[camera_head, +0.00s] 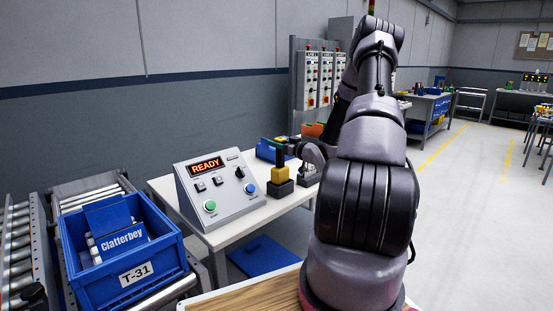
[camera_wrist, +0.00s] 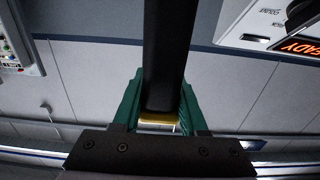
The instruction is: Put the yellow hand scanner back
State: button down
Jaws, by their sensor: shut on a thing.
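The yellow hand scanner (camera_head: 280,174) is upright on the worktable side, yellow part low and dark handle up. It is at a dark block-like holder (camera_head: 281,189) right of the control console; I cannot tell whether it is fully seated or just above it. My gripper (camera_head: 282,148) reaches in from the right, shut on the dark handle. In the wrist view the handle (camera_wrist: 165,50) stands between the green fingers of my gripper (camera_wrist: 160,92), with a strip of yellow beyond. The fingers and arm hide part of the scanner.
The grey console (camera_head: 222,188) showing READY stands close left of the holder on the white table (camera_head: 225,235). A blue bin (camera_head: 262,149) is behind. A blue crate marked T-31 (camera_head: 140,275) sits on rollers at left. Open floor lies right.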

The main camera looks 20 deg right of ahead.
aim_at(276, 152)
jog(key=shift+f, duration=2.1)
jog(key=shift+c, duration=2.2)
grip_release()
jog(key=shift+f, duration=0.1)
